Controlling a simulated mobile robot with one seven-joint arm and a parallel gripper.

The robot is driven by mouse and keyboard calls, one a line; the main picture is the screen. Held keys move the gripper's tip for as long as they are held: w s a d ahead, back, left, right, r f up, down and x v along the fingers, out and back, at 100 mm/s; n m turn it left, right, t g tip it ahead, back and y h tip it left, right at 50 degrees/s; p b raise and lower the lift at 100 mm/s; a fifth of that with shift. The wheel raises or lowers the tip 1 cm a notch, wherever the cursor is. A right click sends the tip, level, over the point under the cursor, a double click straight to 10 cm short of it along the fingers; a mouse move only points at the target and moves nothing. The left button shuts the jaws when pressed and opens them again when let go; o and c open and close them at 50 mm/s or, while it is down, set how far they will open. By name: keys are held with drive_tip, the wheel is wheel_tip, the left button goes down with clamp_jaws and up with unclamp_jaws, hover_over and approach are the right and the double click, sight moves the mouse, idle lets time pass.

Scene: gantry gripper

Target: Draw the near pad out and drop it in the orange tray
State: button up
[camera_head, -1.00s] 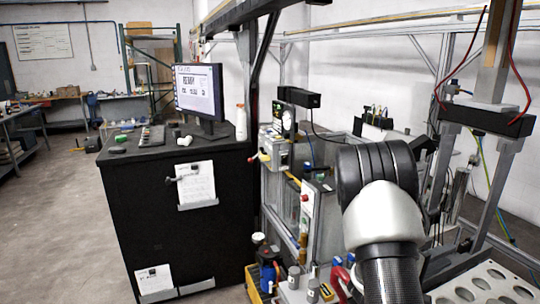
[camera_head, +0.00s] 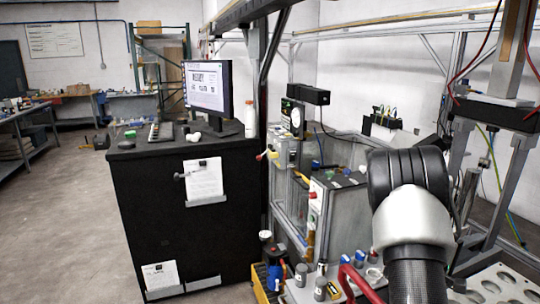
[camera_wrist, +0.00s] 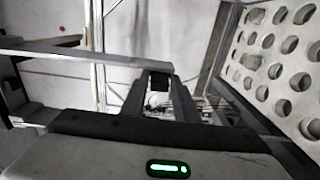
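My gripper (camera_wrist: 159,88) shows in the wrist view as two dark fingers reaching up from the grey palm with the green light. A small dark piece sits between the fingertips; I cannot tell whether it is a pad, or whether the fingers touch it. In the head view my arm's rounded wrist hides the gripper. The gantry (camera_head: 497,112) stands at the right edge, a black crossbar with red wires. Its pads cannot be made out. No orange tray is clearly identifiable; a yellow-orange bin (camera_head: 263,284) stands low beside the bench, with a blue bottle at it.
A plate with round holes (camera_head: 497,286) lies at the lower right and fills the wrist view's right side (camera_wrist: 247,68). Jars and a red curved handle (camera_head: 358,284) stand on the bench left of my arm. A black cabinet (camera_head: 150,225) with a monitor (camera_head: 207,88) stands left; floor beyond is open.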

drive_tip(key=shift+s+d+r, duration=0.1)
drive_tip(key=shift+d+r, duration=0.3)
clamp_jaws()
drive_tip(key=shift+s+a+f, duration=0.1)
drive_tip(key=shift+a+f, duration=0.1)
drive_tip(key=shift+a, duration=0.05)
drive_tip(key=shift+s+a+f, duration=0.1)
drive_tip(key=shift+a, duration=0.15)
drive_tip(key=shift+b+v, duration=0.45)
drive_tip(key=shift+v, duration=0.35)
drive_tip(key=shift+b+v, duration=0.55)
drive_tip(key=shift+v, duration=1.8)
drive_tip(key=shift+a, duration=0.1)
drive_tip(key=b+v, duration=0.2)
drive_tip(key=v, duration=0.6)
